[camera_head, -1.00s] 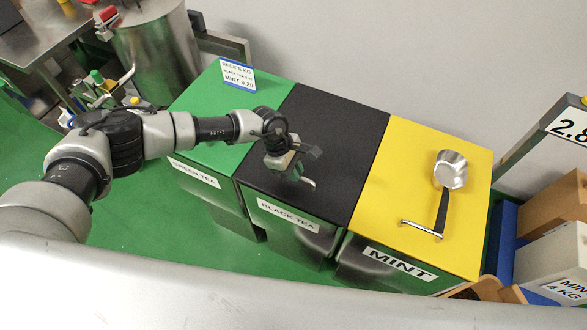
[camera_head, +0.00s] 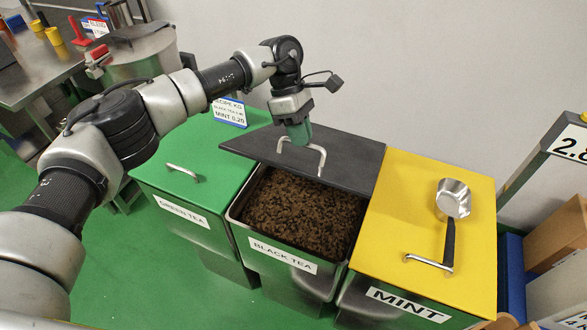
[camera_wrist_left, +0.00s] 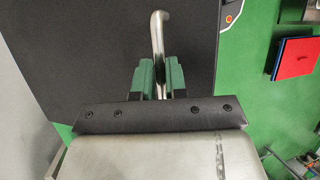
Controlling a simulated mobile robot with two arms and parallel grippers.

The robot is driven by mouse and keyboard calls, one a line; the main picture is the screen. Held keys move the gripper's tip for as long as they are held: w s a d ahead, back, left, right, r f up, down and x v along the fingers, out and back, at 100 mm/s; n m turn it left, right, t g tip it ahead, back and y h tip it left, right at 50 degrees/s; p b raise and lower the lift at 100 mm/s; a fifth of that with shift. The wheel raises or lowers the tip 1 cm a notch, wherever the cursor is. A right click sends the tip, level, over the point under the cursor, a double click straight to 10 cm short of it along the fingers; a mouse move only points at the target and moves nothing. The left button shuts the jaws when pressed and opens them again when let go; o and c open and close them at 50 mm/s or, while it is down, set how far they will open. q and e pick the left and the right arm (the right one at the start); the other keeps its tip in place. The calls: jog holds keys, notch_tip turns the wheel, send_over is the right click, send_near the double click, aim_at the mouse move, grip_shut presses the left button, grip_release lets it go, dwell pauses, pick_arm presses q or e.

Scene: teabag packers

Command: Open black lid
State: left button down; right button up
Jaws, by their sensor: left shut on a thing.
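The black lid (camera_head: 342,150) is slid back toward the wall and looks slightly tilted. The front part of the black tea bin (camera_head: 245,222) is uncovered and shows dark loose tea (camera_head: 295,212). My left gripper (camera_head: 300,140) is shut on the lid's silver handle (camera_head: 318,158). In the left wrist view, the green fingers (camera_wrist_left: 160,78) close around the handle (camera_wrist_left: 158,35), with the black lid surface (camera_wrist_left: 105,45) behind. My right gripper is not in view.
The green lid (camera_head: 215,165) with its handle is closed on the left. The yellow mint lid (camera_head: 405,220) is closed on the right, with a metal scoop (camera_head: 452,200) on it. A recipe sign (camera_head: 229,112) stands at the back. A steel drum (camera_head: 140,55) stands at the back left.

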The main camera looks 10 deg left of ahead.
pick_arm(q)
jog(key=shift+w+d+r+b, duration=0.25)
jog(key=shift+w+r+b, duration=0.15)
jog(key=shift+w+r, duration=0.4)
jog(key=shift+w+d+r+b, duration=0.2)
jog(key=shift+w+r+b, duration=0.15)
jog(key=shift+w+r, duration=0.45)
jog(key=shift+s, duration=0.1)
jog(key=c, duration=1.4)
grip_release()
jog(key=shift+c, duration=0.2)
jog(key=shift+o, duration=1.4)
jog(key=shift+w+d+f, duration=0.15)
jog(key=shift+w, duration=0.25)
jog(key=shift+s, duration=0.1)
